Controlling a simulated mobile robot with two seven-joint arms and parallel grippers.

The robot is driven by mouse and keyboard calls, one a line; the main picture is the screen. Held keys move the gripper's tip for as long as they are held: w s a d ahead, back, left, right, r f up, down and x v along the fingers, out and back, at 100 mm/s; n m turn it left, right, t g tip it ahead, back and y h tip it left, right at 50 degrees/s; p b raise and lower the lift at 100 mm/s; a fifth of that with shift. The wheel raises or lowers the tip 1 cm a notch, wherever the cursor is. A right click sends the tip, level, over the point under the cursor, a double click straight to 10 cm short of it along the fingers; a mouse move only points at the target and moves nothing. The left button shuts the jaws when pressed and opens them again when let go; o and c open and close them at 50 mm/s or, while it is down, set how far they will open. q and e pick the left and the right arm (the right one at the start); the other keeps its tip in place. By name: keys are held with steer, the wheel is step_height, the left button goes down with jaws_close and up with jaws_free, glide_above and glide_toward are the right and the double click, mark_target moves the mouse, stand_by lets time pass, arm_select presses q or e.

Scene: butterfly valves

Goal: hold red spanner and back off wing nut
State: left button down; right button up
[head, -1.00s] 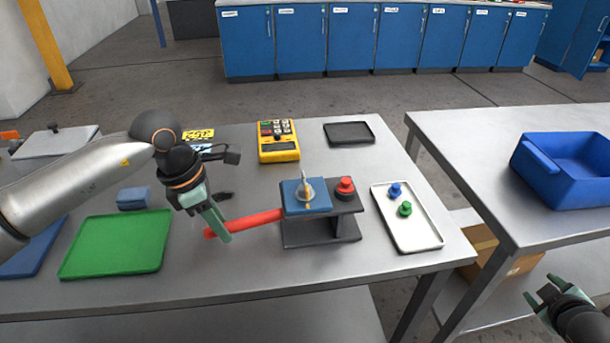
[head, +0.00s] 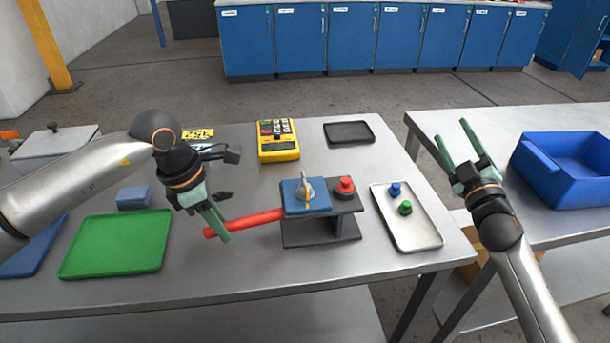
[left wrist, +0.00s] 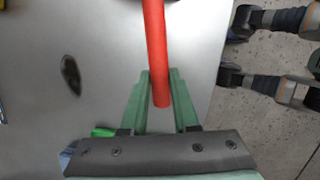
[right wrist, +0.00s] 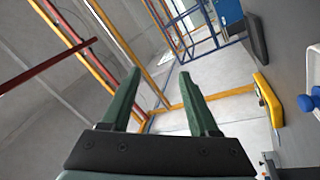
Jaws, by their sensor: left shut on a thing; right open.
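The red spanner (head: 256,220) reaches from my left gripper to the blue block (head: 316,205) on a dark stand (head: 318,232). My left gripper (head: 221,226) is shut on its free left end. The left wrist view shows the red handle (left wrist: 155,50) between the green fingers (left wrist: 161,95). The wing nut (head: 304,188), metallic with a yellowish part, sits on top of the block, clear of both grippers. My right gripper (head: 466,148) is open and empty, raised right of the white tray; its spread fingers also show in the right wrist view (right wrist: 162,100).
A red knob (head: 345,187) stands on the stand right of the block. The white tray (head: 424,234) holds a blue and a green knob. A yellow device (head: 279,147) and black tray (head: 349,132) lie behind. A green tray (head: 117,245) lies left. A blue bin (head: 572,165) stands on the right table.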

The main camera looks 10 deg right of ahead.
steer(key=w+a+r+n+y, duration=0.2)
steer(key=a+r+n+y, duration=0.2)
steer(key=a+y, duration=0.25)
steer(key=w+a+r+n+y, duration=0.2)
steer(key=a+r+n+y, duration=0.25)
steer(key=a, duration=0.35)
steer(key=s+a+r+n+g+y, duration=0.2)
steer(key=a+n+g+y, duration=0.1)
steer(key=a+n+g, duration=0.5)
steer(key=s+a+r+n+g+y, duration=0.1)
steer(key=s+a+n+g+y, duration=0.3)
steer(key=a, duration=0.6)
steer(key=s+a+r+n+g+y, duration=0.1)
steer(key=a+r+n+g+y, duration=0.1)
steer(key=a+n+g, duration=0.6)
steer(key=m+g+h, duration=0.1)
steer(key=m+h, duration=0.1)
steer(key=h, duration=1.7)
glide_toward(305, 182)
step_height(305, 182, down, 9)
steer(key=shift+d+r, duration=0.1)
steer(key=shift+r, duration=0.05)
